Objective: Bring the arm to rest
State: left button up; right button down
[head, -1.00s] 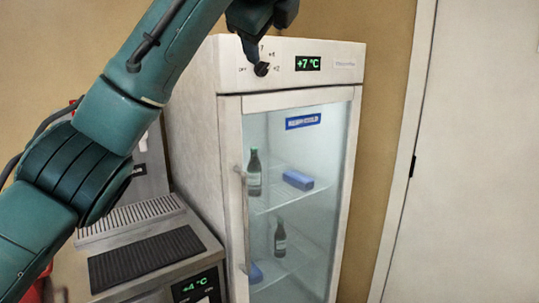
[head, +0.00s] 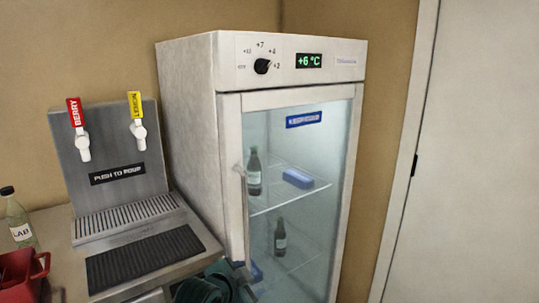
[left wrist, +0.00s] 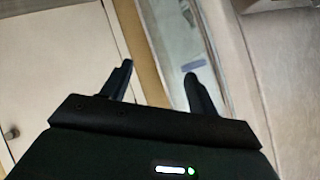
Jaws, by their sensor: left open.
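My left arm (head: 208,287) shows only at the bottom edge of the head view, low in front of the fridge and the drink dispenser. My left gripper (left wrist: 158,76) shows in the left wrist view with its two dark fingers apart and nothing between them. The fridge (head: 188,120) stands behind, its glass door shut. Its black dial (head: 262,66) is free of the gripper; its pointer seems turned to the upper right. The green display (head: 308,61) reads +6 °C. My right gripper is not in view.
The dispenser (head: 110,150) with a red BERRY tap (head: 75,112) and yellow LEMON tap (head: 136,105) is left of the fridge. A LAB bottle (head: 19,222) and a red jug (head: 22,272) stand at far left. A pale door (head: 470,150) is at right.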

pick_arm(q)
jog(key=s+a+f+n, duration=0.3)
jog(key=s+f, duration=0.2)
jog(key=s, duration=0.4)
jog(key=s+a+f+n+y, duration=0.1)
jog(key=s+a+f+n, duration=0.2)
jog(key=s+f, duration=0.3)
jog(key=s+a+f+n, duration=0.3)
jog(key=s+f, duration=0.2)
jog(key=s, duration=0.7)
jog(key=shift+s+a+f, duration=0.25)
jog(key=shift+s+a, duration=0.05)
jog(key=shift+s, duration=0.05)
